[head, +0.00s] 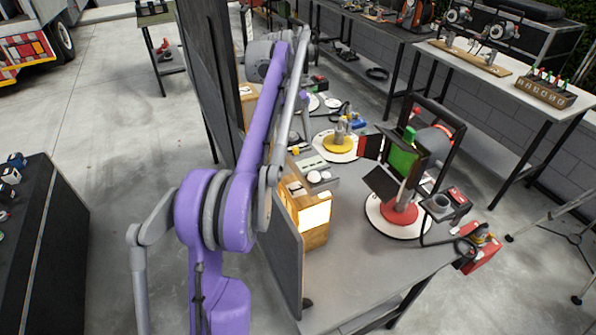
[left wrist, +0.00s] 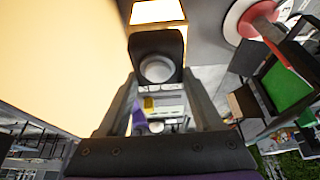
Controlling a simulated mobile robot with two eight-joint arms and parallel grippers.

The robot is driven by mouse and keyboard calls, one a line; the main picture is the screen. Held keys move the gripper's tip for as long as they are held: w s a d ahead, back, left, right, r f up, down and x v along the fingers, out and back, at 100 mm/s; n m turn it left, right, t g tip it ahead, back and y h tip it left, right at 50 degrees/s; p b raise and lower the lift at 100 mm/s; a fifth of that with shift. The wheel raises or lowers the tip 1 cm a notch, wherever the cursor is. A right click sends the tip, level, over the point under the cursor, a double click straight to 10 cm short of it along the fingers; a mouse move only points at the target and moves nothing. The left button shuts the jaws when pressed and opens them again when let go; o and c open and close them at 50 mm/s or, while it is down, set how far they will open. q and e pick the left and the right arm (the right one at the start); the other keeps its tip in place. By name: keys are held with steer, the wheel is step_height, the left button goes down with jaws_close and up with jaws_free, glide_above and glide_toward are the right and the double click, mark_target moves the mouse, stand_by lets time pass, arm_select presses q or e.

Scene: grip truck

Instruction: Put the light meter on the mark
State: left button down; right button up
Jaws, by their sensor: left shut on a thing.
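In the left wrist view my left gripper (left wrist: 158,78) is shut on a small black body with a round whitish dome, which I take to be the light meter (left wrist: 157,42). One finger lies along each side of it. A bright warm-lit surface (left wrist: 60,60) fills the left of that view, close by. In the head view my purple left arm reaches over the grey table, and I cannot make out its fingertips or the held meter clearly. I cannot pick out the mark with certainty. My right gripper is not in view.
A lamp with a green panel (head: 403,160) stands on a red base over a white disc. A glowing wooden box (head: 314,235) is beside my arm. A yellow disc (head: 338,144) lies farther back. A dark upright panel (head: 282,250) borders the table (head: 355,275), whose front part is bare.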

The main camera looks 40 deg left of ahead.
arm_select(q)
step_height(320, 180, down, 7)
steer(key=shift+f, duration=0.2)
stand_by(0.3)
steer(key=shift+f, duration=0.15)
steer(key=shift+c, duration=0.2)
jaws_free()
steer(key=shift+v, duration=3.9)
steer(key=shift+d, duration=0.1)
